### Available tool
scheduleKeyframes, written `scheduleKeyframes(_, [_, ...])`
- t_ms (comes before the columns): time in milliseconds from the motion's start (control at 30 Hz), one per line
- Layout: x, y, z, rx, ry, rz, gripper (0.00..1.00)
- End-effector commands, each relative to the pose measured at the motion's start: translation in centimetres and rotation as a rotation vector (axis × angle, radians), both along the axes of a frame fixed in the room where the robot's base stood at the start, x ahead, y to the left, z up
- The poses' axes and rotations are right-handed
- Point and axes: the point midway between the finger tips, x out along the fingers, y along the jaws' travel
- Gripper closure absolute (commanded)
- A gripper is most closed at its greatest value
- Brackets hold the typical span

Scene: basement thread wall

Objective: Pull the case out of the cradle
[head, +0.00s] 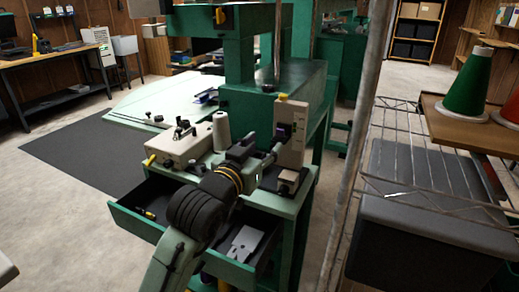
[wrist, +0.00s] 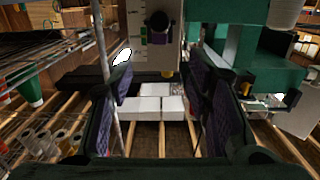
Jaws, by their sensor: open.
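My gripper (head: 268,158) is open at the upright cream unit (head: 292,130) on the green machine's table. In the wrist view my two dark fingers (wrist: 157,82) are wide apart with nothing held between them. The cream unit (wrist: 153,58) shows beyond and above the fingertips, with a dark round part (wrist: 158,20) and a coloured scale on its face. A small pale block (head: 289,178) sits on a dark base at the unit's foot. I cannot tell surely which part is the case or the cradle; my arm hides part of this area.
A cream box with knobs (head: 180,146) and a white thread cone (head: 222,131) stand left of my gripper. Open drawers (head: 138,220) jut out below. A metal post (head: 352,150) and wire rack (head: 405,125) are at the right.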

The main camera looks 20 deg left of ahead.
Motion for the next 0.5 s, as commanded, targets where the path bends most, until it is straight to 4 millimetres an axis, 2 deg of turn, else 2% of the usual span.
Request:
scheduleKeyframes(300, [5.8,-0.3,0.0,0.0,0.002,-0.002,0.55])
scheduleKeyframes(500, [8.4,-0.4,-0.2,0.001,0.001,-0.001,0.55])
